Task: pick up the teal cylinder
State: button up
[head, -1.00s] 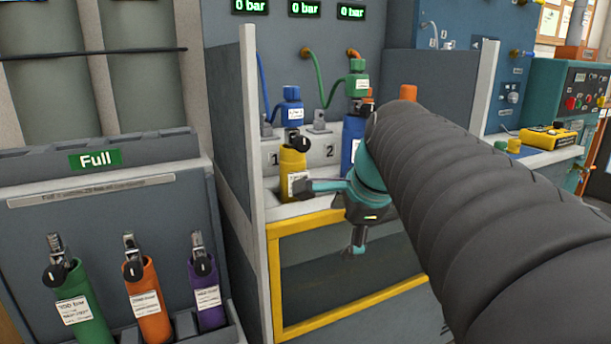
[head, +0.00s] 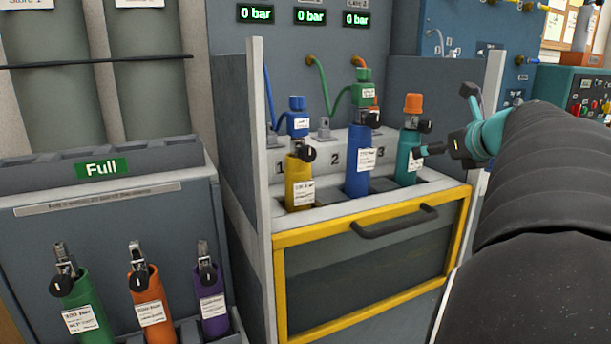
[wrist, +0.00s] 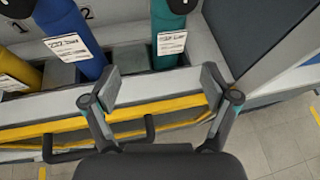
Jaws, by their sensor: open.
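The teal cylinder (head: 407,158) stands upright in slot 3 of the bench, with an orange regulator (head: 413,103) over its top and a white label on its side. In the wrist view the teal cylinder (wrist: 168,28) is at the top, just ahead of the fingers, with its upper part cut off. My gripper (head: 447,122) is open and empty, to the right of the teal cylinder in the head view. In the wrist view my gripper (wrist: 158,90) has its fingers spread, apart from the cylinder, over the bench's front edge.
A blue cylinder (head: 358,168) and a yellow cylinder (head: 299,182) stand in the slots to the left. A grey side panel (head: 490,85) is close on the right. A yellow-framed front with a black handle (head: 395,222) lies below. A "Full" rack (head: 60,230) stands left.

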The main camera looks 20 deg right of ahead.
aim_at(415, 94)
jog(key=shift+m, duration=0.3)
jog(key=x, duration=0.9)
jog(key=d+x, duration=0.1)
jog(key=x, duration=0.3)
jog(key=shift+w+d+r+b, duration=0.2)
jog(key=shift+w+b, duration=0.1)
jog(key=shift+w, duration=0.15)
jog(key=c, duration=1.4)
jog(key=shift+r, duration=0.15)
jog(key=shift+c, duration=0.5)
jog(key=shift+r, duration=0.1)
notch_tip(415, 94, up, 17)
jog(key=p, duration=0.5)
jog(key=shift+r, duration=0.35)
